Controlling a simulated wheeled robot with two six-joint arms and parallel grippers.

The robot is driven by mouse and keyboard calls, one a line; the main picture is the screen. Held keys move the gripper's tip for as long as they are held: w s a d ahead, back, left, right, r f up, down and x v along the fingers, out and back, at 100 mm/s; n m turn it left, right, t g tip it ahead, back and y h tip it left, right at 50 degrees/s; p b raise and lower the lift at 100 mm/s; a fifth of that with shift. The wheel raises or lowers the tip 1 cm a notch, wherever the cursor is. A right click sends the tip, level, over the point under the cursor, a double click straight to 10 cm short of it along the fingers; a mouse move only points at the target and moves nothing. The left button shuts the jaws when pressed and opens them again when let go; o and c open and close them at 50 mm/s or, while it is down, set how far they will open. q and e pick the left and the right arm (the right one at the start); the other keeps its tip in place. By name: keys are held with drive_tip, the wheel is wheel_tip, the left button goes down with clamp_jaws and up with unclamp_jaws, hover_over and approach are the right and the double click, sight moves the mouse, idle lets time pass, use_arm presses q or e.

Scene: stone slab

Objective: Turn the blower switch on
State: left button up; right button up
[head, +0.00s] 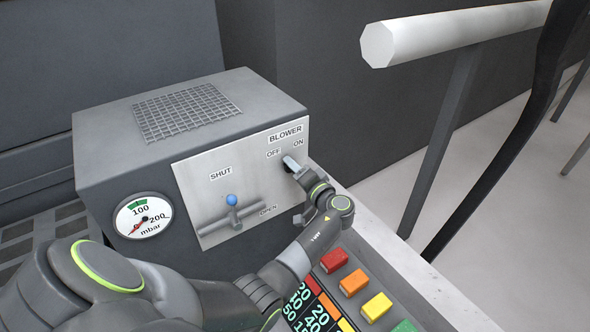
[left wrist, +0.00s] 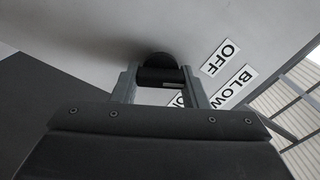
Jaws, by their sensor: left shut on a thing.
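The blower switch (head: 289,165) is on the light panel on the front of the grey box, under the BLOWER, OFF and ON labels. My left gripper (head: 297,172) reaches it from below right and covers part of it. In the left wrist view, the dark switch (left wrist: 158,76) sits between the two grey fingers of the left gripper (left wrist: 157,88), which are shut on it. Its OFF label lies to the right of the fingers, and the ON label is partly hidden by a finger. I cannot tell which way the switch points. My right gripper is out of view.
A lever with a blue knob (head: 232,200) is left of the switch, between SHUT and OPEN labels. A round pressure gauge (head: 143,216) is further left. A white rail (head: 455,32) stands at the right.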

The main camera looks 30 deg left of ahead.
use_arm(q)
drive_tip(key=m, duration=0.2)
drive_tip(key=shift+m, duration=0.4)
drive_tip(key=m, duration=0.3)
drive_tip(key=shift+m+p, duration=0.35)
drive_tip(key=shift+m, duration=0.05)
drive_tip(key=m+p, duration=0.1)
drive_tip(key=m, duration=0.2)
drive_tip(key=shift+f, duration=0.1)
drive_tip(key=shift+f+m+p, duration=0.15)
drive_tip(key=shift+m+p, duration=0.55)
drive_tip(key=shift+m, duration=1.4)
drive_tip(key=o, duration=1)
drive_tip(key=shift+f, duration=0.1)
